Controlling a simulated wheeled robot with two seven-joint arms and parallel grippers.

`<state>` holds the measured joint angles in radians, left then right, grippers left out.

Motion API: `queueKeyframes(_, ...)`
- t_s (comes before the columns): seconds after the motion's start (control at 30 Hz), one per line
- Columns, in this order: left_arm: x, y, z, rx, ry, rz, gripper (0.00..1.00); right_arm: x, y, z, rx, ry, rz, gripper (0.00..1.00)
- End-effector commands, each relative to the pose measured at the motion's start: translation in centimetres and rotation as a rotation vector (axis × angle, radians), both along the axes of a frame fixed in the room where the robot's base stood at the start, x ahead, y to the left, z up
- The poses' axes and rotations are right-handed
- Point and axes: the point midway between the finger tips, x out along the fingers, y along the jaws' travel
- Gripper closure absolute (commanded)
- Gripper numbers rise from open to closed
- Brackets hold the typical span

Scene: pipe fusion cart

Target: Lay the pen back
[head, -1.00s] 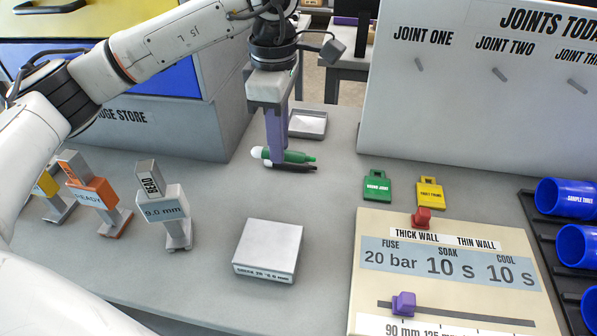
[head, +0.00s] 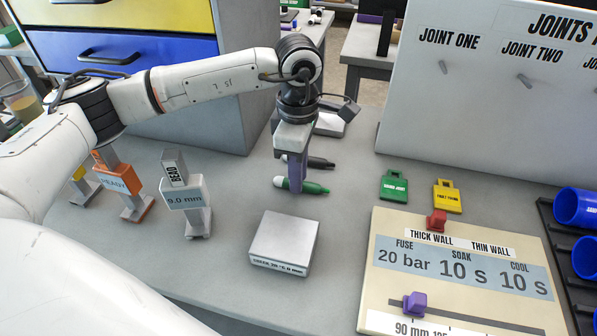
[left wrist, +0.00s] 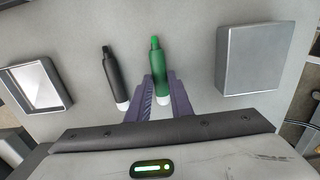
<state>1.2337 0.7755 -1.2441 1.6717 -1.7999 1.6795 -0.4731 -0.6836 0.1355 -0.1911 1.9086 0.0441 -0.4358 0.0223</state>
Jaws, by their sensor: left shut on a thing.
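The green pen (head: 314,188) with a white end is between the purple fingers of my left gripper (head: 296,187), which is shut on it. The pen lies roughly level, at or just above the grey bench; I cannot tell if it touches. In the left wrist view the green pen (left wrist: 157,62) points away from the gripper (left wrist: 161,92). A black pen (head: 320,163) lies behind it, roughly parallel and apart. In the left wrist view the black pen (left wrist: 112,78) is left of the fingers, showing a white end. My right gripper is not in view.
A grey gauge block (head: 284,243) stands in front of the pens. A shallow grey tray (left wrist: 36,85) lies beyond the black pen. Green (head: 394,186) and yellow (head: 447,197) tags lie to the right. Upright gauges, including the 9.0 mm one (head: 187,196), stand left. Bench between is clear.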

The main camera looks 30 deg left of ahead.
Motion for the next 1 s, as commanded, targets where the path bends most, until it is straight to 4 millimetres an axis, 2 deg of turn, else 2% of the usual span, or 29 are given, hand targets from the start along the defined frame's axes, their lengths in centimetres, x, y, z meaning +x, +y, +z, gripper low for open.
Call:
queueKeyframes(0.23, 0.0, -0.1, -0.4, -0.001, 0.0, -0.001, 1.0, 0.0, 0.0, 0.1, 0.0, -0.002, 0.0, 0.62)
queueKeyframes(0.27, 0.0, -0.1, -0.5, 0.0, 0.001, -0.001, 0.77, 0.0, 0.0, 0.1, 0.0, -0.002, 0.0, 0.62)
queueKeyframes(0.37, 0.0, -0.1, -0.4, -0.001, 0.001, -0.001, 0.62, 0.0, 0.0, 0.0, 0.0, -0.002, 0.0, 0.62)
queueKeyframes(0.73, 0.0, 0.0, -0.8, -0.001, 0.0, 0.0, 0.62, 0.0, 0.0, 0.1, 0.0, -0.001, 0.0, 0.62)
queueKeyframes(1.0, 0.1, -0.2, 4.0, -0.002, -0.008, -0.001, 0.62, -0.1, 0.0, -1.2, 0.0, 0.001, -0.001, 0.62)
